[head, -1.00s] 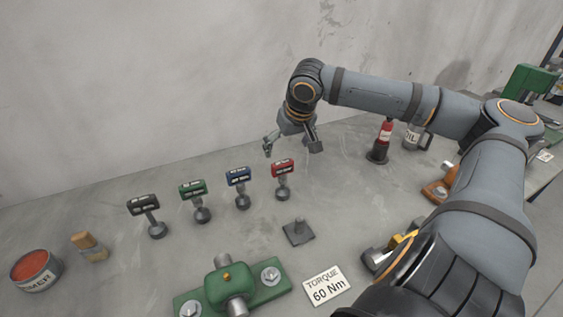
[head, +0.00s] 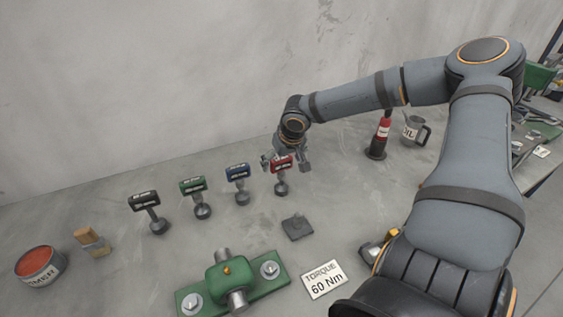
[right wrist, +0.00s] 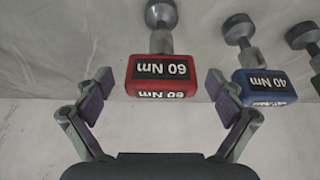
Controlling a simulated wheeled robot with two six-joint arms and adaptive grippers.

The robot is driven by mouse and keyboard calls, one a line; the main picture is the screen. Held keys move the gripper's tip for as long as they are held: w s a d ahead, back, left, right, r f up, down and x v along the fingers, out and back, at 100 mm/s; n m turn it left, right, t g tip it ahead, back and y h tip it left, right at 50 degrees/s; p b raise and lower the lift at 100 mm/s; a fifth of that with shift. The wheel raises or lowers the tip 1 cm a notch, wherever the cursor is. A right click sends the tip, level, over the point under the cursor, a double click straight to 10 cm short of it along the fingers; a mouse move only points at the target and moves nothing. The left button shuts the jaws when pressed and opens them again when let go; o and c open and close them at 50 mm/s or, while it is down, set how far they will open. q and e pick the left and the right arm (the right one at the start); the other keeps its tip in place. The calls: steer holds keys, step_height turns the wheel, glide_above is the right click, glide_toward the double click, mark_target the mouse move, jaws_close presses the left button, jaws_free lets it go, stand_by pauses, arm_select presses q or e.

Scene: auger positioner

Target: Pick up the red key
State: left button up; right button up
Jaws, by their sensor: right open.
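The red key (head: 282,169) stands upright in the head view, at the right end of a row of keys on the bench. Its red head is marked 60 Nm, and it also shows in the right wrist view (right wrist: 161,76). My right gripper (head: 287,164) is open at the red head. In the right wrist view its two fingers (right wrist: 160,88) are on either side of the red head, with a gap on each side. The fingers appear apart from the key. My left gripper is not in view.
A blue key (head: 238,173), marked 40 Nm, stands close to the left of the red one. Green (head: 194,187) and black (head: 145,201) keys stand further left. A green fixture (head: 232,281), a dark square plate (head: 297,228) and a torque card (head: 324,279) lie in front.

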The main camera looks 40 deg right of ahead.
steer(key=shift+w+f, duration=0.25)
steer(key=shift+f, duration=0.2)
steer(key=shift+s, duration=0.1)
steer(key=shift+c, duration=0.2)
steer(key=shift+c, duration=1.2)
steer(key=shift+r, duration=0.1)
steer(key=c, duration=1.1)
steer(key=shift+r, duration=0.1)
